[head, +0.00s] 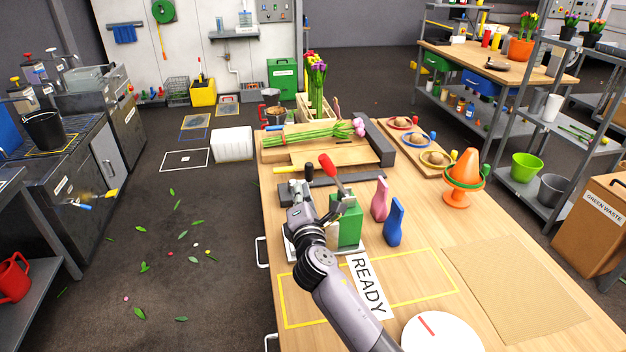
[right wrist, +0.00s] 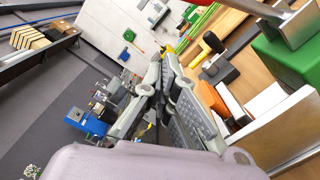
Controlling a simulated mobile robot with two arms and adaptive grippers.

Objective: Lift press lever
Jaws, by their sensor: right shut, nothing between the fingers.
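The press has a green body (head: 348,228) on a pale base on the bench, with a grey lever (head: 340,186) ending in a red handle (head: 328,166). The lever slants up to the left. My right gripper (head: 298,188) is left of the green body and lever, shut and empty, apart from the handle. In the right wrist view my right gripper's fingers (right wrist: 171,66) are together; the green body (right wrist: 286,58) and part of the lever (right wrist: 276,14) show at upper right, the red handle mostly out of frame. My left gripper is not in view.
A black-handled dark device (head: 308,174) stands close behind my right gripper. Pink (head: 380,200) and blue (head: 394,224) bottles stand right of the press. Tulips (head: 310,138) lie on a wooden stand behind. An orange cone (head: 464,172) is further right; the cardboard mat (head: 515,290) is bare.

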